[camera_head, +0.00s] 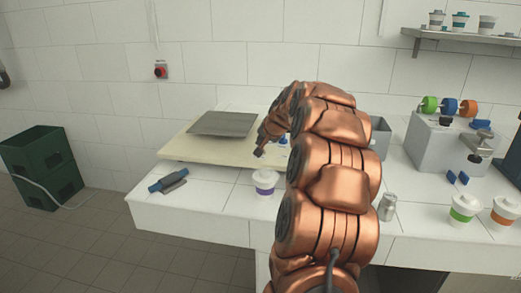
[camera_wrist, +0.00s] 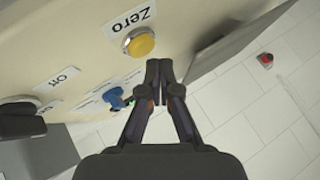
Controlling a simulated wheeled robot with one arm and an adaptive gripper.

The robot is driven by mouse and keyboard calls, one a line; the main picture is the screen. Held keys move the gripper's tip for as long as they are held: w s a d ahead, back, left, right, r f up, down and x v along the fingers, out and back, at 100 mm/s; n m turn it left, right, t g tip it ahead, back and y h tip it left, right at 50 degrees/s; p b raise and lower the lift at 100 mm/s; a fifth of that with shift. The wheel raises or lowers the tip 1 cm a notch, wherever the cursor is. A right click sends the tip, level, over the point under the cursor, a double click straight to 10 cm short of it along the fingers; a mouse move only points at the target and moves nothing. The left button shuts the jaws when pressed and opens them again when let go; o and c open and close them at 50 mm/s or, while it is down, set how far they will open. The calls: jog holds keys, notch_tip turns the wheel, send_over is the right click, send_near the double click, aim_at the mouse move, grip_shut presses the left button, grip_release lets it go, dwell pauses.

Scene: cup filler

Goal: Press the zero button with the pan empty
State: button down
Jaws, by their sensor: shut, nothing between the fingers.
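The zero button (camera_wrist: 139,43) is a round yellow button in a metal ring on the cream scale (camera_wrist: 70,30), beside a "Zero" label (camera_wrist: 130,20). My gripper (camera_wrist: 160,66) is shut and empty, its tips just below and right of the button in the wrist view; I see no contact. The grey pan (camera_head: 225,123) lies flat on the scale (camera_head: 190,147) in the head view and looks empty. Its edge shows in the wrist view (camera_wrist: 222,48). My gripper (camera_head: 261,150) is at the scale's front right in the head view, where my arm hides the button.
A blue switch (camera_wrist: 115,98) with an "Off" label (camera_wrist: 57,80) is near the button. A purple-banded cup (camera_head: 264,182) stands in front of my gripper. A blue-handled tool (camera_head: 168,181) lies at the front left. A can (camera_head: 387,206) stands right of my arm.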

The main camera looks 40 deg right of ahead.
jog(key=shift+f, duration=0.15)
jog(key=shift+f, duration=0.3)
jog(key=shift+f+b, duration=0.3)
jog(key=shift+b, duration=0.05)
dwell(0.9)
jog(key=shift+r+p, duration=0.35)
jog(key=shift+r, duration=0.4)
jog(key=shift+r+p, duration=1.3)
jog(key=shift+r, duration=1.75)
jog(key=shift+a, duration=0.15)
